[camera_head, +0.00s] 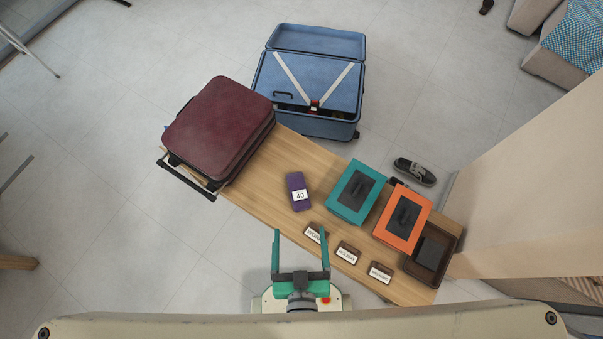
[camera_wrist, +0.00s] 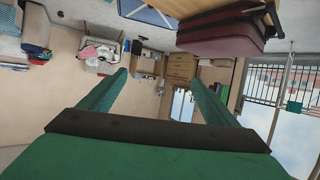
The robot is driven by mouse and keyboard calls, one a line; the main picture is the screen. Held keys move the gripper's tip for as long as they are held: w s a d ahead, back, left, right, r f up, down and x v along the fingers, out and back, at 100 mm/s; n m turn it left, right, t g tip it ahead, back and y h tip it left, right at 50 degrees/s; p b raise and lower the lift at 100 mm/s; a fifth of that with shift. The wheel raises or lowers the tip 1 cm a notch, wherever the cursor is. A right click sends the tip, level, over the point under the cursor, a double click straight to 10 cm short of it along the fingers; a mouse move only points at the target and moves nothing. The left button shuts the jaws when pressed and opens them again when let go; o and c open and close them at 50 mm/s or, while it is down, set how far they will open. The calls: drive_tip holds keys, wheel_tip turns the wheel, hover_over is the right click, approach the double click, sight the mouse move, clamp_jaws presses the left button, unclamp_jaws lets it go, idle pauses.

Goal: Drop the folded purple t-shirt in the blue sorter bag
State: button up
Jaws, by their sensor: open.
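A small flat purple item (camera_head: 293,182) with a white label reading "40" lies on the wooden table, left of a teal box; I cannot tell whether it is a folded t-shirt. The teal box (camera_head: 340,208) has a dark panel on its top. A large blue suitcase (camera_head: 315,38) stands open on the floor beyond the table. No thing is plainly a blue sorter bag. My gripper (camera_head: 301,235) is open and empty at the table's near edge, apart from the purple item. In the wrist view its two green fingers (camera_wrist: 158,77) are spread with nothing between them.
The wooden table (camera_head: 250,185) carries a burgundy suitcase (camera_head: 220,125) at left, which also shows in the wrist view (camera_wrist: 215,35). An orange box (camera_head: 424,216), a dark brown tray (camera_head: 455,231) and several small label signs (camera_head: 348,252) sit at right. A shoe (camera_head: 414,172) lies beyond.

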drive_tip(key=w+f+g, duration=0.3)
drive_tip(key=w+f, duration=0.2)
drive_tip(key=f, duration=0.7)
drive_tip(key=n+g, duration=0.1)
drive_tip(key=g, duration=0.6)
approach(299, 189)
drive_tip(key=s+f, duration=0.2)
drive_tip(key=f, duration=0.1)
drive_tip(key=shift+f, duration=0.15)
drive_tip(key=w+g, duration=0.1)
drive_tip(key=w+r+g, duration=0.1)
drive_tip(key=w, duration=0.1)
drive_tip(key=w+r+g, duration=0.1)
drive_tip(key=w, duration=0.1)
drive_tip(key=shift+w+a+r+n, duration=0.15)
drive_tip(key=shift+a+n, duration=0.1)
drive_tip(key=shift+n, duration=0.15)
drive_tip(key=shift+w+r+g, duration=0.2)
drive_tip(key=shift+r+g, duration=0.15)
drive_tip(key=shift+g, duration=0.05)
drive_tip(key=shift+d+f, duration=0.15)
drive_tip(key=shift+f, duration=5.1)
drive_tip(key=shift+s, duration=0.1)
drive_tip(key=c, duration=1.2)
drive_tip(key=shift+c, duration=0.6)
